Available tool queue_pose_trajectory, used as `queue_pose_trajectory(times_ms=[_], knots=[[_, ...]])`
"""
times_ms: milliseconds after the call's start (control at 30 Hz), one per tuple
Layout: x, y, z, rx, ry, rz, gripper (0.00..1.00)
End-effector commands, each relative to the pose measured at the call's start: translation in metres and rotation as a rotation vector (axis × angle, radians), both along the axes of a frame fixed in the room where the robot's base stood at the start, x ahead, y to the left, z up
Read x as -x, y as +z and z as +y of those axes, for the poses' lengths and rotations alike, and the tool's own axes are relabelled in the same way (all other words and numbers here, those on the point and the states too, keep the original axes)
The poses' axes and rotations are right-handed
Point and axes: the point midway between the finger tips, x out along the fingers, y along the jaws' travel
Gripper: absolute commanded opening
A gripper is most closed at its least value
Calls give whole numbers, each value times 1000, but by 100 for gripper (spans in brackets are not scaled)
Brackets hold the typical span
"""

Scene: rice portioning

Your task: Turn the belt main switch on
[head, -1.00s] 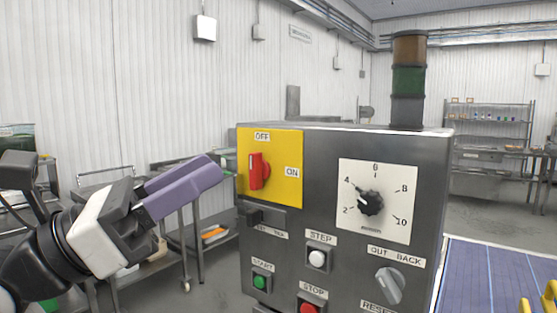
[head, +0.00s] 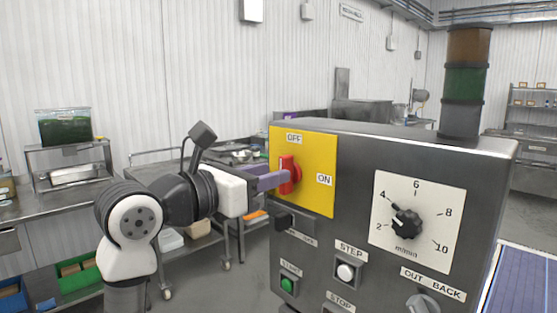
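The belt main switch is a red rotary handle (head: 288,175) on a yellow plate (head: 318,190) at the upper left of the grey control box. The handle stands upright, in line with the OFF label above it; the ON label is to its right. My gripper (head: 284,179), with purple fingers, reaches in from the left, and its fingertips are at the handle's left side. The fingers overlap each other in this view, so their gap and any grip on the handle cannot be made out.
The control box (head: 360,150) also carries a speed dial (head: 406,224), a white STEP button (head: 345,272), a green START button (head: 288,285) and an OUT/BACK knob (head: 422,304). A signal tower (head: 463,85) stands on top. A blue belt (head: 532,285) lies to the right.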

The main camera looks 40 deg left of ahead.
Motion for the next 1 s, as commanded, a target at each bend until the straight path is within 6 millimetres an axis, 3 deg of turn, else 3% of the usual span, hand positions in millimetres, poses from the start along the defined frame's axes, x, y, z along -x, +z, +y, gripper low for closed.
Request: queue_pose_trajectory(times_ms=[200,567,867,1000], knots=[[-26,1,-2,1,-1,0,36],[-32,-1,-3,0,0,-1,36],[-32,0,-2,0,0,-1,0],[-32,0,-2,-1,0,-1,0]])
